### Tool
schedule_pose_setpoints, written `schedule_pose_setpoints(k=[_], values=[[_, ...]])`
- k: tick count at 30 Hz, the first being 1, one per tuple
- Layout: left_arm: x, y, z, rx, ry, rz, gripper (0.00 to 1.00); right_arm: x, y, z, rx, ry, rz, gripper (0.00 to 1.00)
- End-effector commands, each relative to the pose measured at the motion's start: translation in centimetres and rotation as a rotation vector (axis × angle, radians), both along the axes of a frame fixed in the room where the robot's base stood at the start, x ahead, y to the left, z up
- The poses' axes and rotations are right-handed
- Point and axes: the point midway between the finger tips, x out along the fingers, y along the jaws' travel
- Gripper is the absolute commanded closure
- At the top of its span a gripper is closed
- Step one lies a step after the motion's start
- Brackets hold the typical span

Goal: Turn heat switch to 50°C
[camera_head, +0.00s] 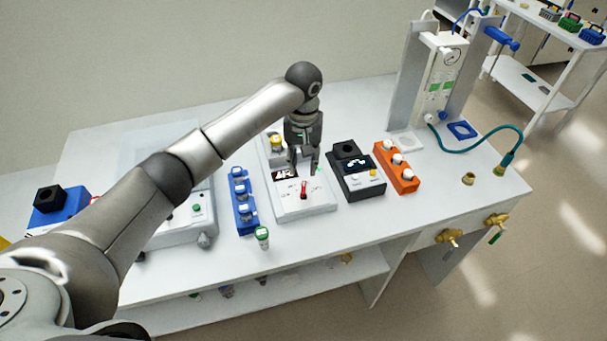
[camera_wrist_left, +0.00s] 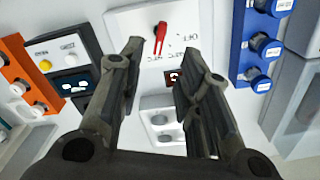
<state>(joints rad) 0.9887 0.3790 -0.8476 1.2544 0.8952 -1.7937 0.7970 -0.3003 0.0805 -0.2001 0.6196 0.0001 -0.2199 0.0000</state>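The heat switch is a small red lever (camera_head: 304,188) on the sloped front of a white device (camera_head: 320,208). In the left wrist view the red lever (camera_wrist_left: 161,36) lies beyond and between the fingertips, with printed labels including OFF beside it; the labels are too small and turned to read fully. A small dark display (camera_head: 285,174) sits on the device near the lever. My left gripper (camera_head: 305,170) is open and empty above the device, pointing down close behind the lever. Its spread fingers also show in the left wrist view (camera_wrist_left: 160,50). I see no contact with the lever. My right gripper is out of view.
A blue rack (camera_head: 243,215) with capped vials stands left of the device, and a green-capped vial (camera_head: 262,237) in front. A black instrument (camera_head: 358,185) and an orange rack (camera_head: 398,178) stand close on the right.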

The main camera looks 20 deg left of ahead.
Motion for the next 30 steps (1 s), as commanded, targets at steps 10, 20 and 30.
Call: schedule_pose_setpoints(k=[10,20,30], values=[[0.0,0.0,3.0,0.001,0.001,-0.001,0.68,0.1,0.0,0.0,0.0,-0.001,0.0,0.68],[0.0,0.0,3.0,0.001,0.001,-0.001,0.68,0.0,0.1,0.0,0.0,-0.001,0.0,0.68],[0.0,0.0,2.9,0.001,0.001,0.0,0.68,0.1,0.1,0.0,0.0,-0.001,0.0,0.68]])
